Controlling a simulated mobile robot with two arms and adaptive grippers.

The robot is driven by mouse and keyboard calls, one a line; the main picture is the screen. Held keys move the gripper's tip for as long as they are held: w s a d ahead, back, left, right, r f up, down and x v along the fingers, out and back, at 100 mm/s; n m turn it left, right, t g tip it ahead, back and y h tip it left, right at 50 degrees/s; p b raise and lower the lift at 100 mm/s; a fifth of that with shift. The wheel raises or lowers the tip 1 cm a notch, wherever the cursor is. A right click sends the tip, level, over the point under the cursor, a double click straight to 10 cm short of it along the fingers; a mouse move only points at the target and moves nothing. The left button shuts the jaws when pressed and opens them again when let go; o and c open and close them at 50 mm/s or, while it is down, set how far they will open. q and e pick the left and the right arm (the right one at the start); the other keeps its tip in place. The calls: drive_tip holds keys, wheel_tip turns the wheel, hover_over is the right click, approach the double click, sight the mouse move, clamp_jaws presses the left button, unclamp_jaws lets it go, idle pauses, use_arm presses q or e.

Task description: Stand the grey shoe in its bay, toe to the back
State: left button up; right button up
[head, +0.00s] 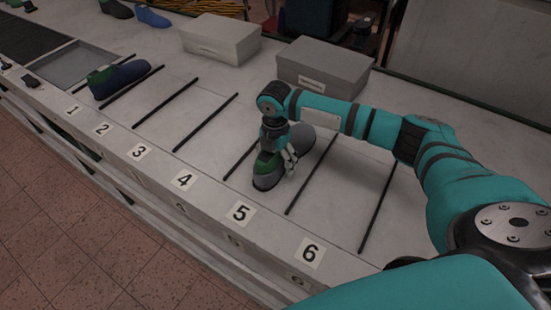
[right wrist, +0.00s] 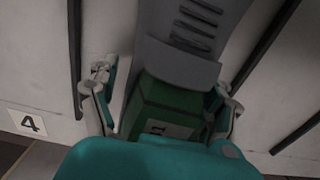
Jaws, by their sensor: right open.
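The grey shoe (head: 267,183), with a green last block (right wrist: 165,105) in its opening, stands sole down on the counter. It lies between two black strips, behind the number 5 label (head: 240,214). Its toe end points to the back and its heel to the front edge. My right gripper (head: 279,157) is over the shoe from above, partly hiding it. In the right wrist view, my right gripper's fingers are open on either side of the green block, with gaps showing. My left gripper is not in view.
Black strips (head: 207,122) divide the counter into numbered bays. A blue shoe with a green top (head: 122,76) stands at the left. Two grey boxes (head: 222,38) (head: 323,72) stand at the back. The bays behind labels 3 and 4 look clear.

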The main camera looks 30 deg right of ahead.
drive_tip(key=shift+r, duration=0.15)
wheel_tip(320, 180, up, 10)
drive_tip(key=shift+r+b, duration=0.15)
drive_tip(key=shift+b, duration=1.1)
drive_tip(key=shift+r, duration=0.75)
